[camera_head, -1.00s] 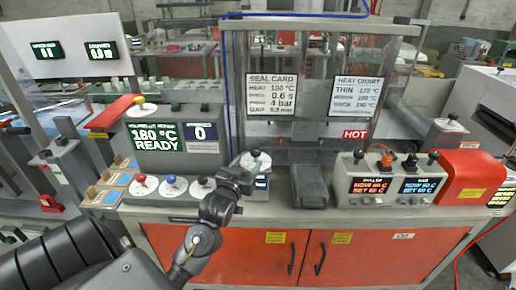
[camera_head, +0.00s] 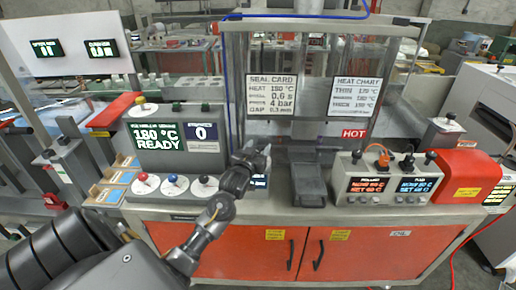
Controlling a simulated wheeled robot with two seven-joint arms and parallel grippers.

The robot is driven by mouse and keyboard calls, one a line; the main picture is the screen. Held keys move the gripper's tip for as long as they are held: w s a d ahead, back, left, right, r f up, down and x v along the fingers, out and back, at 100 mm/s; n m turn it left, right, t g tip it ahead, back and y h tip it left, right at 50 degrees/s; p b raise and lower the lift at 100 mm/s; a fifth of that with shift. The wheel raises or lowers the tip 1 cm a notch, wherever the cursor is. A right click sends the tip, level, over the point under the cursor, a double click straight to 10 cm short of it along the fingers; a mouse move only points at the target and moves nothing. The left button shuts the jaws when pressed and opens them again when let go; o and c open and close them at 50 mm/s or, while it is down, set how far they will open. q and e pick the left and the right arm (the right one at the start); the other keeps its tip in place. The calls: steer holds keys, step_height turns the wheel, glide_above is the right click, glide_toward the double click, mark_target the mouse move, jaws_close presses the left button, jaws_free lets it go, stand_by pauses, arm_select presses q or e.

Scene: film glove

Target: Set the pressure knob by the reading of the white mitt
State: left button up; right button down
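My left gripper (camera_head: 248,158) reaches in from the lower left, over the bench beside the press. It covers most of a dial with a pale face (camera_head: 266,151), and a small lit display (camera_head: 260,182) shows below it. I cannot tell whether the fingers touch the dial or are open. On the console to the left are a red knob (camera_head: 143,179), a blue knob (camera_head: 172,181) and a dark knob (camera_head: 204,182) on white dials. I cannot make out which is the pressure knob. I see no clear white mitt. My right gripper is not in view.
The console screen (camera_head: 156,137) reads 180 °C READY. The seal card (camera_head: 272,95) lists 180 °C, 0.6 s, 4 bar; a heat chart (camera_head: 355,97) hangs beside it. A HOT sign (camera_head: 354,133) marks the press. A control box (camera_head: 390,182) stands at right.

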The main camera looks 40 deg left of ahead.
arm_select(q)
steer(key=c, duration=0.8)
steer(key=shift+m+h, duration=0.3)
steer(key=shift+h, duration=0.2)
steer(key=m+h, duration=0.1)
steer(key=m+h+p, duration=0.1)
steer(key=h, duration=0.1)
steer(key=shift+d+r+m+t+h, duration=0.1)
steer(key=shift+d+m+t+h, duration=0.05)
steer(key=shift+m+t+h, duration=0.2)
steer(key=m+h, duration=0.1)
steer(key=h, duration=0.1)
steer(key=shift+d+m+h, duration=0.15)
steer(key=shift+m+h, duration=0.1)
steer(key=shift+h, duration=0.1)
steer(key=m+h, duration=0.1)
steer(key=h, duration=0.1)
steer(key=m+g+h+b, duration=0.1)
steer(key=h, duration=0.1)
steer(key=shift+d+m, duration=0.3)
steer(key=shift+d+m+g+h+b, duration=0.15)
steer(key=shift+m+g+h+b, duration=0.2)
steer(key=shift+m+h, duration=0.5)
steer(key=shift+h, duration=0.35)
